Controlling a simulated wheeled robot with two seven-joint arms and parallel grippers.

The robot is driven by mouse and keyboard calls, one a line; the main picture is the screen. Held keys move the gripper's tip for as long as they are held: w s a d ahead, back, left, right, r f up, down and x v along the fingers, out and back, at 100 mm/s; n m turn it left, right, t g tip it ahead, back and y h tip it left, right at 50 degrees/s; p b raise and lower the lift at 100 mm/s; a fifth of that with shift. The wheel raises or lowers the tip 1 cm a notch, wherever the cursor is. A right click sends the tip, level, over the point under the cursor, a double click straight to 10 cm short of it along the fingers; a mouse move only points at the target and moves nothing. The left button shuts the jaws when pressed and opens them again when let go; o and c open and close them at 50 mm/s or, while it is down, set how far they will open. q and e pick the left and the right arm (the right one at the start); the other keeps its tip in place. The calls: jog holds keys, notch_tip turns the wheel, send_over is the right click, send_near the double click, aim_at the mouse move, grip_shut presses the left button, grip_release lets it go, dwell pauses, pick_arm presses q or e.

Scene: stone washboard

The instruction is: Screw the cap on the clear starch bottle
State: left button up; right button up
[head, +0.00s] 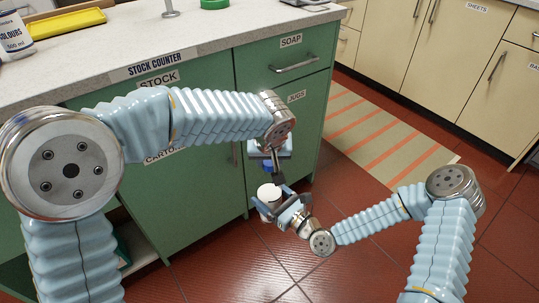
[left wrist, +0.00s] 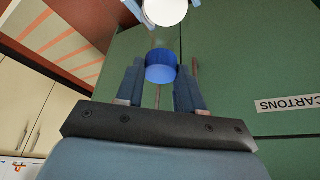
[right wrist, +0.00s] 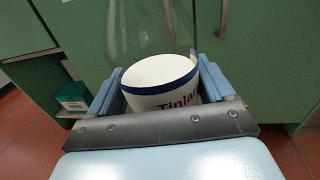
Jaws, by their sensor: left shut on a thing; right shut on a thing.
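The blue cap (left wrist: 161,67) sits between the fingers of my left gripper (left wrist: 160,88), which is shut on it. In the head view the left gripper (head: 268,163) points down, above my right gripper (head: 271,201). The right gripper (right wrist: 152,95) is shut on the clear bottle (right wrist: 150,35) around its white label band, which shows part of a word. The label (head: 268,193) shows white in the head view; the clear upper part is hard to make out there. The cap is in line above the bottle. Whether it touches the neck I cannot tell.
The green stock counter (head: 195,150) stands close behind both grippers, with its pale worktop (head: 120,60) above. A striped mat (head: 375,140) lies on the open red tile floor (head: 340,270).

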pick_arm(q)
jog(key=shift+f, duration=0.6)
dwell(0.5)
